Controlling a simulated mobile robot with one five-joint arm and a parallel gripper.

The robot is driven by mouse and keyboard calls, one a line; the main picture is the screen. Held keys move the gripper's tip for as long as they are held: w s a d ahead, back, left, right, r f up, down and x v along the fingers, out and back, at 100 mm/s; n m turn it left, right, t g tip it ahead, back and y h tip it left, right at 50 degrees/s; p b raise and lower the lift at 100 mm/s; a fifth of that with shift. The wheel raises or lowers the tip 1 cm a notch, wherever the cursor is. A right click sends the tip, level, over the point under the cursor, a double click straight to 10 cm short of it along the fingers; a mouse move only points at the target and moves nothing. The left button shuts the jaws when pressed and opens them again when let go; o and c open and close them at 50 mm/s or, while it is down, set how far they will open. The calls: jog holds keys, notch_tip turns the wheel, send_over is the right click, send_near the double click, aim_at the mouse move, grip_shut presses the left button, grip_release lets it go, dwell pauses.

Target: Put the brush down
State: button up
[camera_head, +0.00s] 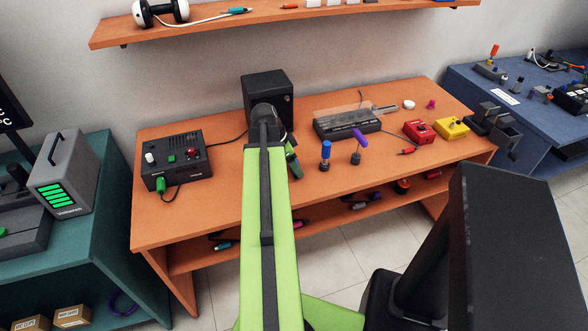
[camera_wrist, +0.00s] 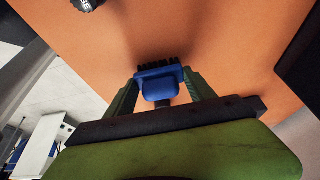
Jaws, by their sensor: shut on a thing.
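A blue brush (camera_wrist: 158,90) with black bristles is between the green fingers of my gripper (camera_wrist: 160,84) in the wrist view. The gripper is shut on it. The bristles face an orange surface, the workbench; I cannot tell whether they touch it. In the head view my arm reaches over the orange workbench (camera_head: 225,190), and part of my green gripper (camera_head: 291,163) shows to the right of the arm's end. The brush is hidden behind the arm there.
A black control box (camera_head: 176,162) stands to the left and a black cube-like box (camera_head: 268,92) behind. A blue-handled tool (camera_head: 326,153) and a purple-handled tool (camera_head: 359,143) stand upright to the right. Bare bench shows left of my arm and at the front right.

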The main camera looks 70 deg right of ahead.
jog(key=shift+f, duration=0.15)
jog(key=o, duration=1.2)
jog(key=shift+w+r+p, duration=0.1)
jog(key=shift+r+p, duration=0.3)
jog(key=shift+r, duration=0.2)
jog(key=p+v, duration=1)
jog(key=v, duration=0.1)
jog(key=shift+a, duration=0.2)
